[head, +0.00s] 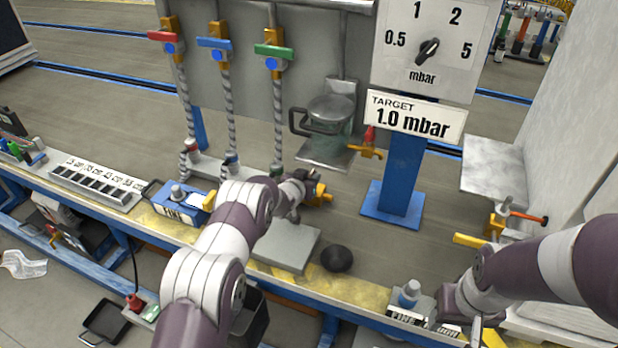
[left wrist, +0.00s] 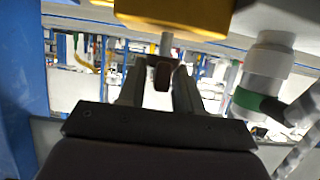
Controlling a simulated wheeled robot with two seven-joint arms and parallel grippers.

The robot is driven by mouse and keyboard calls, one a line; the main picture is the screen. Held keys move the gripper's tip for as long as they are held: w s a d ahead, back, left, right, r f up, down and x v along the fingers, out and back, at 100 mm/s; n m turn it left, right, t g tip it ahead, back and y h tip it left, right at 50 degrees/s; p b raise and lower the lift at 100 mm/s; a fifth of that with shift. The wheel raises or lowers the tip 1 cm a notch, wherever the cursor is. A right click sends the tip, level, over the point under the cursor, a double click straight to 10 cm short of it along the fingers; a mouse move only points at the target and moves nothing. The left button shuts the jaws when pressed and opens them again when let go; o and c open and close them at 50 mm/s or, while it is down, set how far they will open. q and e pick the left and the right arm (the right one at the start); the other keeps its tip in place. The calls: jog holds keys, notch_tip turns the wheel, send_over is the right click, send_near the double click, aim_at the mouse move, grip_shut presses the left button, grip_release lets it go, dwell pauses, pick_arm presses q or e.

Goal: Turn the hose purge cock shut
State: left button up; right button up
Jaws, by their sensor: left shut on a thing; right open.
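My left gripper (head: 308,190) reaches in over the bench, by the lower end of the green-handled hose. In the left wrist view the left gripper (left wrist: 162,78) is shut on a small dark brown piece (left wrist: 162,72) on a short grey stem. The stem hangs under a yellow body (left wrist: 175,12); this looks like the hose purge cock. A yellow-orange part (head: 321,195) shows just past the gripper in the head view; the arm hides much of it. I cannot tell the cock's angle. My right gripper (head: 470,325) is open at the lower right, partly cut off.
The green-handled valve (head: 273,51) tops a braided hose (head: 278,120); blue and red ones hang left. A grey plate (head: 287,245) and a black ball (head: 336,257) lie near the left arm. A blue post (head: 400,175) stands to the right.

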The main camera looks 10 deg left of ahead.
pick_arm(q)
jog(key=shift+a+f, duration=0.1)
jog(key=m+h+b, duration=0.1)
jog(key=m+h, duration=0.1)
jog(key=m+g+h+b, duration=0.1)
jog(key=h, duration=0.1)
jog(key=shift+a+f+m+g+b, duration=0.1)
jog(key=shift+f+m+g+b, duration=0.1)
jog(key=shift+m+g+b, duration=0.15)
jog(key=m+g+h+b, duration=0.1)
jog(key=m+h+b, duration=0.1)
jog(key=b, duration=0.1)
jog(key=shift+w+m+g+b, duration=0.1)
jog(key=shift+m+g+b, duration=0.15)
jog(key=shift+b, duration=0.15)
jog(key=shift+r+m+g+h+b, duration=0.15)
jog(key=shift+m+g+h+b, duration=0.3)
jog(key=shift+h+b, duration=0.4)
jog(key=shift+r, duration=0.1)
jog(key=o, duration=0.7)
